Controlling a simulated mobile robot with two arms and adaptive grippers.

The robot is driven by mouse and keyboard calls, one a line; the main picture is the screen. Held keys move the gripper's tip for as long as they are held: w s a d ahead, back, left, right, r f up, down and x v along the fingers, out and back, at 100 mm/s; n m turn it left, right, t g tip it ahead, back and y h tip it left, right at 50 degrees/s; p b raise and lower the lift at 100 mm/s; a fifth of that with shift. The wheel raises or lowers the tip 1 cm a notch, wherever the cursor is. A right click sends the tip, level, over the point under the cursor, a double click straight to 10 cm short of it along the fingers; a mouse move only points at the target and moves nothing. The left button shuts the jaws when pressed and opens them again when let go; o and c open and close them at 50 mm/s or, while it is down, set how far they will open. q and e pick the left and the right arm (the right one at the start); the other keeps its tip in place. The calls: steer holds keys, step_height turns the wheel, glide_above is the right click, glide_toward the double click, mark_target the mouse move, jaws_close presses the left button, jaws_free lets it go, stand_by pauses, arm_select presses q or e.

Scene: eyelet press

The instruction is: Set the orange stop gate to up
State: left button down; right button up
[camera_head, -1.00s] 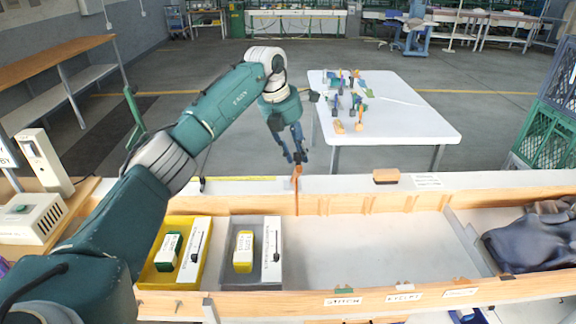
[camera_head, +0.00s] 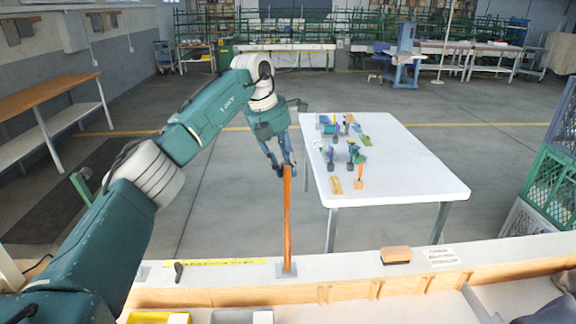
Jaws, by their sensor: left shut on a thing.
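The orange stop gate (camera_head: 287,222) is a tall, thin orange bar. It stands upright from a small grey plate (camera_head: 286,271) on the white ledge. My left gripper (camera_head: 286,170), at the end of the teal arm from the left, points down and is shut on the top end of the gate. The fingers cover the very tip of the bar. My right gripper is not in view.
A wooden block (camera_head: 396,255) and a printed label (camera_head: 430,257) lie on the ledge to the right. A yellow strip (camera_head: 215,262) and a small black handle (camera_head: 178,272) are to the left. A white table (camera_head: 410,170) with several small items stands behind.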

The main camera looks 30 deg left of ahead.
arm_select(q)
steer(key=shift+w+a+r, duration=0.45)
steer(key=shift+a, duration=0.05)
steer(key=shift+w+r, duration=0.1)
steer(key=shift+r, duration=0.05)
steer(key=shift+a+r, duration=0.1)
steer(key=c, duration=1.9)
jaws_free()
steer(key=o, duration=0.4)
steer(key=shift+w+a+f, duration=0.1)
steer(key=shift+w+f, duration=0.1)
steer(key=shift+w, duration=0.1)
steer(key=v, duration=1.1)
steer(key=shift+a, duration=0.15)
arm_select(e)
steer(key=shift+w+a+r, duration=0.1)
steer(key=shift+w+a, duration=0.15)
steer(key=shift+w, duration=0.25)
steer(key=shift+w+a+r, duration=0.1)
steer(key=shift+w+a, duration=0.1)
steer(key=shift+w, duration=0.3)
